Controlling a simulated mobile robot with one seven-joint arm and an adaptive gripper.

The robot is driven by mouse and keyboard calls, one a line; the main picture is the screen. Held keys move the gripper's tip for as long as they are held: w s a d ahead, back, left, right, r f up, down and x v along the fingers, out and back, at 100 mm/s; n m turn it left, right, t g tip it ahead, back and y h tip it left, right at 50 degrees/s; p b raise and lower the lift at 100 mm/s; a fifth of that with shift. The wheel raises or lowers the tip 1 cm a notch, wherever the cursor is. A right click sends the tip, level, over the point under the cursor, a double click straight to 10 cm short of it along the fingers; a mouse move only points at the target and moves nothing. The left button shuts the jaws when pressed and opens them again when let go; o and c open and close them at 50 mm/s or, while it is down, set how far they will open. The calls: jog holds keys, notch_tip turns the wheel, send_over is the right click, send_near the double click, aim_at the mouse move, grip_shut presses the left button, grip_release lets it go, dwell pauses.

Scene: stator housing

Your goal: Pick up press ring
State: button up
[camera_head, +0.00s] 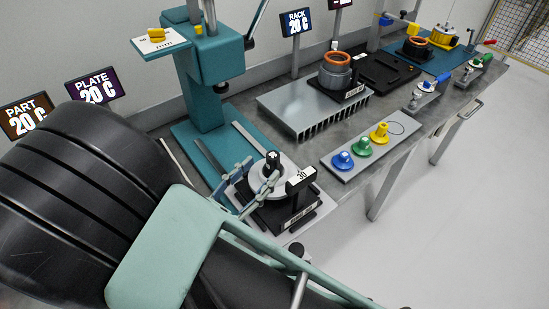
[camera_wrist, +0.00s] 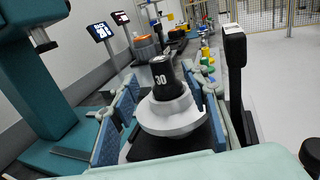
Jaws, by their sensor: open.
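A pale round ring-like part with a sloped rim (camera_wrist: 170,115) stands upright on a black plate, with a black knob marked 30 (camera_wrist: 162,80) on top. I take this part as the press ring, though no label names it. In the head view its pale disc (camera_head: 258,188) and black knob (camera_head: 272,162) show on the near station. My gripper (camera_wrist: 170,108) is open, with one blue-padded finger on each side of the part. It also shows in the head view (camera_head: 248,190). I cannot tell whether either finger touches the part.
A black post with a 30 sign (camera_head: 300,180) stands close on the right. A teal press (camera_head: 208,70) rises behind at left. A finned grey rack (camera_head: 305,108) and a tray with blue, green and yellow knobs (camera_head: 345,175) lie farther along the bench. The floor at right is clear.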

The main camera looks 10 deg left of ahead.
aim_at(269, 163)
jog(key=shift+p+x, duration=0.35)
jog(key=shift+x, duration=2.8)
jog(key=shift+d, duration=0.1)
jog(key=shift+c, duration=0.6)
grip_shut()
